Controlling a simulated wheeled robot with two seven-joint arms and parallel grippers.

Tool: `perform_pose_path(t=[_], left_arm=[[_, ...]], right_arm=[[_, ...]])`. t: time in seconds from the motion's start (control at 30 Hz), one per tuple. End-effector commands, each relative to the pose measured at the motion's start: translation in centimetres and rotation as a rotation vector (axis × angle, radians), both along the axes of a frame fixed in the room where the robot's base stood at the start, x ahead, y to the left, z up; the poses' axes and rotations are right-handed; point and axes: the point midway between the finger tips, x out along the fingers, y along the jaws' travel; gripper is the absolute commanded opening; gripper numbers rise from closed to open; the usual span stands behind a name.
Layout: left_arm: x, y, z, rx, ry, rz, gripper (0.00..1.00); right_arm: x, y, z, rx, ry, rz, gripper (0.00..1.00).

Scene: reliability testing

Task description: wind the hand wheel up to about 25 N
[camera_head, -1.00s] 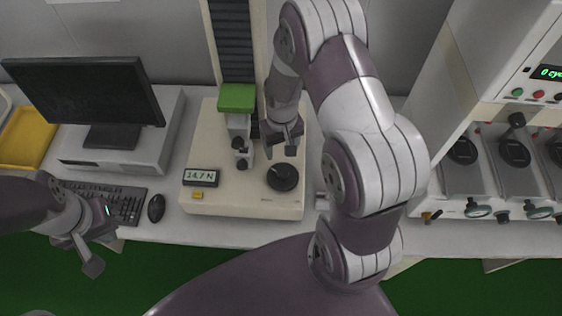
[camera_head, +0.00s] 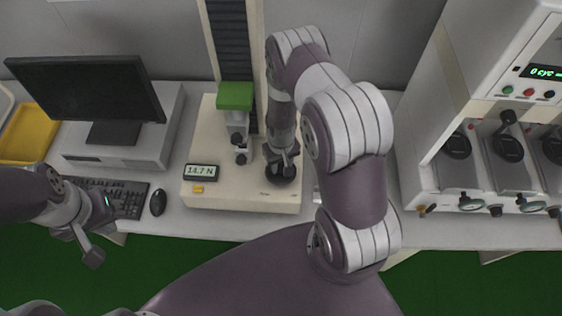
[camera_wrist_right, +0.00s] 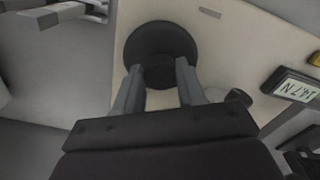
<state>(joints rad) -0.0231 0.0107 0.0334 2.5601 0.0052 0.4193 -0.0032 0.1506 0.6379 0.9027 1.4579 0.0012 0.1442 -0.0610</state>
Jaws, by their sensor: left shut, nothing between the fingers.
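The black round hand wheel (camera_head: 281,180) lies at the front right of the beige test stand's base, partly hidden by my right gripper in the head view. My right gripper (camera_head: 283,168) is above it. In the right wrist view, the gripper's two fingers (camera_wrist_right: 158,72) are apart and reach over the near part of the wheel (camera_wrist_right: 160,36), one on each side of its dark middle. Whether they touch it I cannot tell. The display (camera_head: 201,171) reads 14.7 N. My left gripper (camera_head: 92,258) is shut and empty, in front of the table edge at left.
The test stand's column with a green block (camera_head: 235,96) and grips rises behind the wheel. A monitor (camera_head: 88,98), keyboard (camera_head: 112,198) and mouse (camera_head: 158,202) stand at left, with a yellow tray (camera_head: 28,134). A machine with several gauges (camera_head: 472,202) stands at right.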

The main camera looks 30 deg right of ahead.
Motion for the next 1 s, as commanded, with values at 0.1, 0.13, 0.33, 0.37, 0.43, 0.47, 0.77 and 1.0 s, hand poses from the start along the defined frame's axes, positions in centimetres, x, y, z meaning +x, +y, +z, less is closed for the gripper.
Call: perform_pose_path(t=[0.1, 0.13, 0.33, 0.37, 0.43, 0.47, 0.77, 1.0], left_arm=[[0.0, 0.0, 0.0, 0.000, 0.000, 0.000, 0.00], [0.0, 0.0, -0.1, 0.000, 0.000, 0.000, 0.00], [0.0, 0.0, -1.4, 0.000, 0.000, 0.000, 0.00], [0.0, 0.0, -1.5, 0.000, 0.000, 0.000, 0.00], [0.0, 0.0, -1.6, 0.000, 0.000, 0.000, 0.00], [0.0, 0.0, -1.6, 0.000, 0.000, 0.000, 0.00], [0.0, 0.0, -1.5, 0.000, 0.000, 0.000, 0.00], [0.0, 0.0, -1.5, 0.000, 0.000, 0.000, 0.00]], right_arm=[[0.1, 0.0, 0.0, 0.000, -0.002, 0.000, 0.09], [0.1, 0.0, 0.0, 0.000, -0.002, -0.004, 0.09], [0.1, 0.1, -0.3, -0.001, -0.003, -0.238, 0.09], [0.1, 0.1, -0.2, -0.001, -0.003, -0.274, 0.09], [0.2, 0.1, -0.1, -0.001, -0.004, -0.337, 0.09], [0.2, 0.1, -0.1, -0.001, -0.003, -0.354, 0.09], [0.2, 0.1, 0.1, -0.001, -0.003, -0.368, 0.46], [0.1, 0.1, 0.1, -0.001, -0.002, -0.367, 0.65]])
